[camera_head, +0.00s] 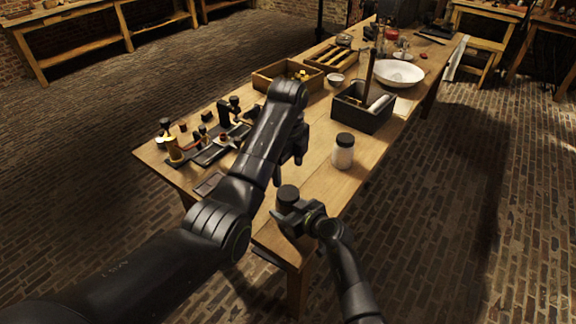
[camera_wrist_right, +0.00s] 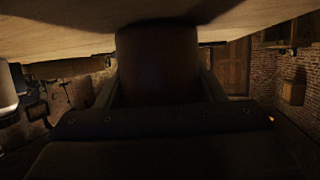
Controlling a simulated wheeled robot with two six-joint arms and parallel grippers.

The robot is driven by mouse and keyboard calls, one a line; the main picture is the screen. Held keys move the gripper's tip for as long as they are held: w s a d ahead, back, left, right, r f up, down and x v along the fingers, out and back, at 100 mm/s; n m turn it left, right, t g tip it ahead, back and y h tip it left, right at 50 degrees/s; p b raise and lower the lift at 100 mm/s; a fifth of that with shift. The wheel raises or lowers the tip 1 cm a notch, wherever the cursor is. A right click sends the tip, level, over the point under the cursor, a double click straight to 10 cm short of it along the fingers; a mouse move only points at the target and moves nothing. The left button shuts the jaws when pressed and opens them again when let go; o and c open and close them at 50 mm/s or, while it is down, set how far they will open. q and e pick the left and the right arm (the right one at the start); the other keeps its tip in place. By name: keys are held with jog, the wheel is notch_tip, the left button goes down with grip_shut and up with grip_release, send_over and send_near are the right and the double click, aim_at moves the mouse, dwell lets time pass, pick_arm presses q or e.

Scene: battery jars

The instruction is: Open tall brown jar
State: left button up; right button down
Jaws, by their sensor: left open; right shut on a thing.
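The tall brown jar (camera_wrist_right: 157,62) fills the upper middle of the right wrist view, dark brown and between the fingers of my right gripper (camera_wrist_right: 158,88). In the head view its dark round top (camera_head: 288,193) shows above my right gripper (camera_head: 293,213), near the table's front edge. The gripper is shut on the jar and hides most of its body. I cannot tell whether its base touches the table. My left gripper (camera_head: 288,168) is open, pointing down above the table, behind and apart from the jar top. My left arm partly covers it.
A white jar with a black lid (camera_head: 343,155) stands right of my left gripper. Behind it is a dark box (camera_head: 362,120) with things in it. Dark trays and small parts (camera_head: 205,150) lie at left. Wooden boxes and a white bowl (camera_head: 398,74) stand farther back on the table (camera_head: 325,195).

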aim_at(288, 192)
pick_arm(q)
notch_tip(288, 192, down, 8)
jog(key=shift+r, duration=0.1)
dwell(0.4)
jog(key=c, duration=1)
jog(key=n, duration=0.6)
jog(key=shift+n, duration=0.4)
jog(key=o, duration=1.1)
jog(key=shift+c, duration=0.2)
